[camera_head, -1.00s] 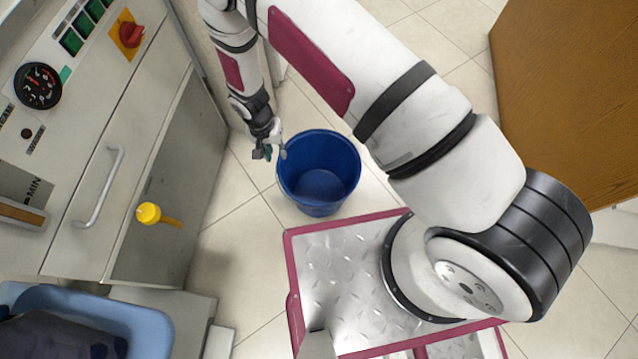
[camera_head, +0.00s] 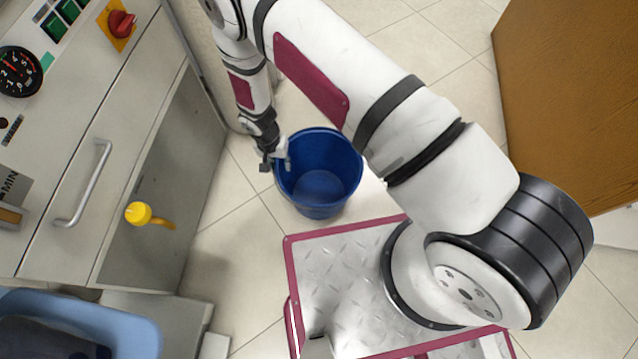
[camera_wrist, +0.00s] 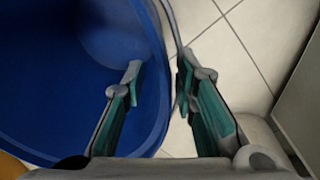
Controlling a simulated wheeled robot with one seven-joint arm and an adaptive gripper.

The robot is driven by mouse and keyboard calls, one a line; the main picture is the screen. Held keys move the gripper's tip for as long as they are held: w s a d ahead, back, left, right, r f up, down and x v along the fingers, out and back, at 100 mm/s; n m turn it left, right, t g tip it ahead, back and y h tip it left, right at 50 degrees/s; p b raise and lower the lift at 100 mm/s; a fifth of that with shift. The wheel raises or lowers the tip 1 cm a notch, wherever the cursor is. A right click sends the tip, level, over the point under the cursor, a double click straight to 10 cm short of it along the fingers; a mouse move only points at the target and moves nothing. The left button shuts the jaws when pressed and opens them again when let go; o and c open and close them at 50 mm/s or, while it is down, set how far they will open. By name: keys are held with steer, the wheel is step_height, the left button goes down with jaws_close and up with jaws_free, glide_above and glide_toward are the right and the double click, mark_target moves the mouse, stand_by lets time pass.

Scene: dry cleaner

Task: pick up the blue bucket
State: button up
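The blue bucket (camera_head: 319,190) stands upright and empty on the tiled floor, just beyond my base. My gripper (camera_head: 275,164) is at the bucket's left rim, pointing down. In the wrist view, the bucket (camera_wrist: 60,80) fills the left side. The gripper (camera_wrist: 160,75) straddles its wall there, one finger inside the bucket and the other outside. The fingers are apart, with a gap visible between the inner finger and the wall. The outer finger is close to the rim, and I cannot tell whether it touches.
A light blue basin (camera_head: 120,325) with dark cloth is at lower left. A wooden panel (camera_head: 565,90) is at right. Tiled floor is free around the bucket.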

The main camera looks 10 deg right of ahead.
steer(key=shift+c, duration=0.6)
jaws_close()
steer(key=shift+r, duration=0.15)
